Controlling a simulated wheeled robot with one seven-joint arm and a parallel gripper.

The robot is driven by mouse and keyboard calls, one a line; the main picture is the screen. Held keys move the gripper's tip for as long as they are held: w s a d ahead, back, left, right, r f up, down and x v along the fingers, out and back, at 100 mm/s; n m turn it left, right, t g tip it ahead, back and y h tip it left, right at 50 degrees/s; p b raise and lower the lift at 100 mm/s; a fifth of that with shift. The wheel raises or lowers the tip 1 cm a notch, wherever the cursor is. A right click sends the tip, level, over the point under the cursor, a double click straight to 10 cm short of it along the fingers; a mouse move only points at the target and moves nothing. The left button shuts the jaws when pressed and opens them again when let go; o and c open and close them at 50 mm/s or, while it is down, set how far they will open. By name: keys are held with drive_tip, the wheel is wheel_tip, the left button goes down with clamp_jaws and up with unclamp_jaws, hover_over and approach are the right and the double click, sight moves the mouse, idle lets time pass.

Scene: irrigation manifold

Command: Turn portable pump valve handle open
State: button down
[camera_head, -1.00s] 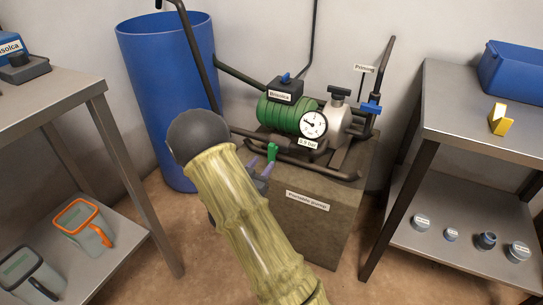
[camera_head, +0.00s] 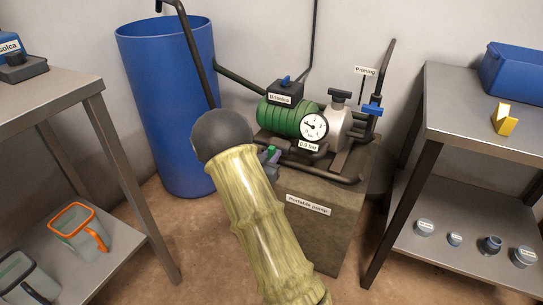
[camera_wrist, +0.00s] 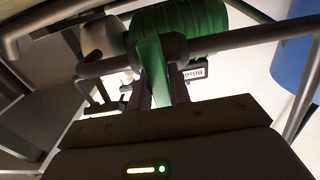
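The portable pump (camera_head: 289,116) is a green-bodied machine on a brown block. Its green valve handle (camera_head: 272,154) is low at the front, mostly hidden by my arm in the head view. In the wrist view the green handle (camera_wrist: 153,62) runs down from a dark pipe between my two fingers. My gripper (camera_wrist: 163,88) is closed in on both sides of it; the exact contact is hard to see. In the head view my gripper (camera_head: 268,168) shows only partly beyond my arm.
A pressure gauge (camera_head: 314,127) has a label that seems to read 0.9 bar. A blue priming handle (camera_head: 372,109) is at right. Dark pipes surround the pump. A blue barrel (camera_head: 172,100) stands behind left; metal tables (camera_head: 480,120) flank the pump.

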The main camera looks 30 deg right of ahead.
drive_tip(key=shift+n+p, duration=0.3)
drive_tip(key=shift+p, duration=0.2)
drive_tip(key=shift+r+n+p, duration=0.15)
drive_tip(key=shift+n+p, duration=0.25)
drive_tip(key=shift+p, duration=0.35)
drive_tip(key=n+p, duration=0.3)
drive_tip(key=p, duration=0.1)
drive_tip(key=shift+w+a, duration=0.1)
drive_tip(key=shift+a, duration=0.05)
drive_tip(key=n+p, duration=0.2)
drive_tip(key=p, duration=0.1)
drive_tip(key=shift+w+n, duration=0.1)
drive_tip(key=shift+n, duration=0.3)
drive_tip(key=n+p, duration=0.3)
drive_tip(key=shift+a+f+n, duration=0.1)
drive_tip(key=shift+f+n, duration=0.1)
drive_tip(key=shift+n, duration=0.1)
drive_tip(key=n+p, duration=0.2)
drive_tip(key=n, duration=0.1)
drive_tip(key=shift+w+a+f+n, duration=0.1)
drive_tip(key=shift+f+n, duration=0.1)
drive_tip(key=shift+n, duration=0.1)
drive_tip(key=n, duration=0.2)
drive_tip(key=n+p, duration=0.1)
drive_tip(key=n, duration=0.1)
drive_tip(key=shift+f, duration=0.25)
drive_tip(key=c, duration=1.3)
unclamp_jaws()
drive_tip(key=shift+c, duration=0.2)
